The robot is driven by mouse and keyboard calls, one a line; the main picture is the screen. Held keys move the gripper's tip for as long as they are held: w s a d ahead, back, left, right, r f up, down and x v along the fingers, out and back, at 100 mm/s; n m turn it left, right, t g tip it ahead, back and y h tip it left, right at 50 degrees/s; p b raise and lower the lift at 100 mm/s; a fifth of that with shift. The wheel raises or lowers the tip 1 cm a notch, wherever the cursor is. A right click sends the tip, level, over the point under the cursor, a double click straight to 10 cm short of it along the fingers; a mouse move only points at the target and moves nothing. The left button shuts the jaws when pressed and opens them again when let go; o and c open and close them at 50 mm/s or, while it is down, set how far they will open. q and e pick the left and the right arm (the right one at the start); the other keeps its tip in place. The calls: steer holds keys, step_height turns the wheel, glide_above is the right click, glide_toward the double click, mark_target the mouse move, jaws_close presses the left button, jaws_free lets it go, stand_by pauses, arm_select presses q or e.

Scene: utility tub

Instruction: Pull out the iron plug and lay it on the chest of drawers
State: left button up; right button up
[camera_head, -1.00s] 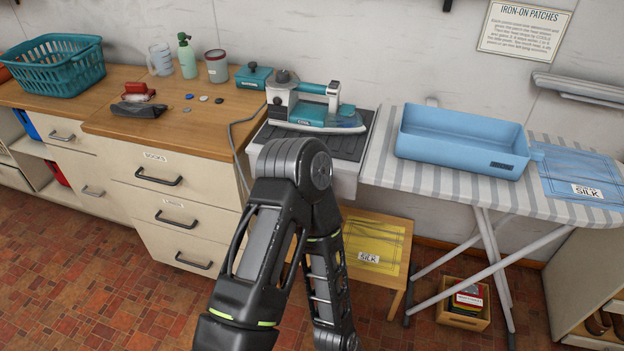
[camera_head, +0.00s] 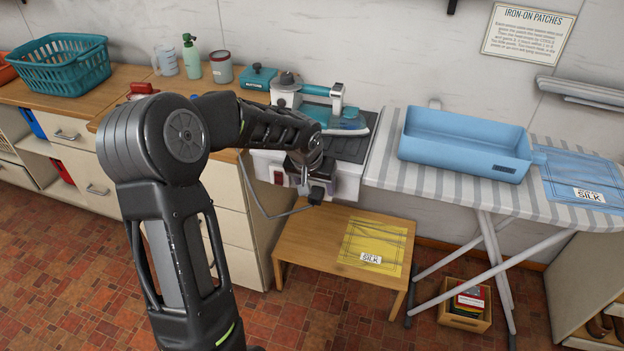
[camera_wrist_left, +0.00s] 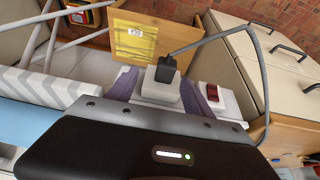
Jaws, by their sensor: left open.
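The black iron plug (camera_wrist_left: 167,67) sits on a white socket block (camera_wrist_left: 160,91) in the left wrist view, with its grey cord running off to the right. In the head view the plug (camera_head: 317,193) shows small below my left gripper (camera_head: 304,181). My left gripper is open in the wrist view (camera_wrist_left: 157,90), its fingers on either side of the socket block, near the plug; contact cannot be told. The teal and white iron (camera_head: 345,119) rests on a dark ribbed mat. The chest of drawers (camera_head: 236,240) stands left of it, partly hidden by my arm. My right gripper is not in view.
A low wooden stool (camera_head: 312,246) with a yellow cloth (camera_head: 374,247) stands below the socket. A red switch (camera_wrist_left: 212,92) is beside the plug. A blue tub (camera_head: 462,143) stands on the striped ironing board (camera_head: 390,166). A teal box (camera_head: 257,77) is on the drawers' top.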

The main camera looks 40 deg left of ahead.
mark_target(316, 193)
arm_select(q)
steer(key=shift+a+r, duration=0.55)
steer(key=shift+a, duration=0.05)
steer(key=shift+p+x, duration=0.4)
steer(key=shift+x, duration=3.55)
steer(key=shift+c, duration=0.4)
jaws_close()
